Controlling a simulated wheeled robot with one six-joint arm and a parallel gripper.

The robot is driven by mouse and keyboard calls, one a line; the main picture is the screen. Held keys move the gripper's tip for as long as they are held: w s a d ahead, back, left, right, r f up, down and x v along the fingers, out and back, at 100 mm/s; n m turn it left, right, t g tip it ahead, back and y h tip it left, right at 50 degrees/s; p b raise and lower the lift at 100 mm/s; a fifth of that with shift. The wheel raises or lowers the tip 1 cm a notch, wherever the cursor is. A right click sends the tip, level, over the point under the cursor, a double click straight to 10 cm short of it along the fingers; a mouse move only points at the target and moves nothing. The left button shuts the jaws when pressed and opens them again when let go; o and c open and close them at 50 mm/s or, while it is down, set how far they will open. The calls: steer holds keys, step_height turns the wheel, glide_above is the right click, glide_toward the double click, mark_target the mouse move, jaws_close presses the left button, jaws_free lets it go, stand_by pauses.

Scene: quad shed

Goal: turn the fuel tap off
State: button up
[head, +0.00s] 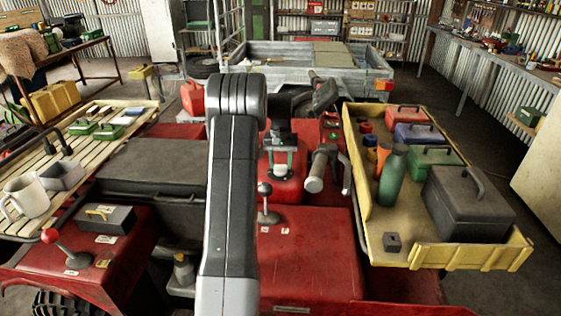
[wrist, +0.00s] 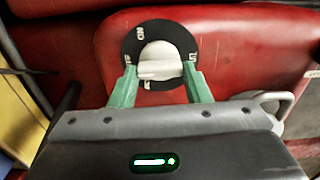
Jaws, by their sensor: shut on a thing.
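The fuel tap (wrist: 160,62) is a cream knob with a flat bar across it, set on a round black dial (wrist: 128,45) with white lettering on the red bodywork. Its bar lies roughly level across the wrist view. The small lettering is hard to read. My gripper (wrist: 160,82) has its green fingers on either side of the knob and is shut on it. In the head view, my gripper (head: 283,158) is down at the red body, with the pale tap just below the fingers; my arm covers much of the middle.
A yellow tray (head: 440,252) with a green bottle (head: 393,178) and toolboxes stands right of the tap. A handlebar grip (head: 317,170) is close on the right. A lever with a round knob (head: 265,190) stands in front. A slatted rack (head: 100,150) is at left.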

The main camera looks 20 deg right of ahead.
steer(key=shift+r, duration=0.1)
stand_by(0.4)
steer(key=o, duration=1)
step_height(320, 180, up, 14)
steer(key=shift+f+b, duration=0.1)
steer(key=shift+b, duration=0.4)
steer(key=shift+f, duration=0.1)
step_height(320, 180, down, 14)
steer(key=shift+r+p, duration=0.1)
steer(key=shift+p, duration=0.4)
steer(key=shift+r, duration=0.1)
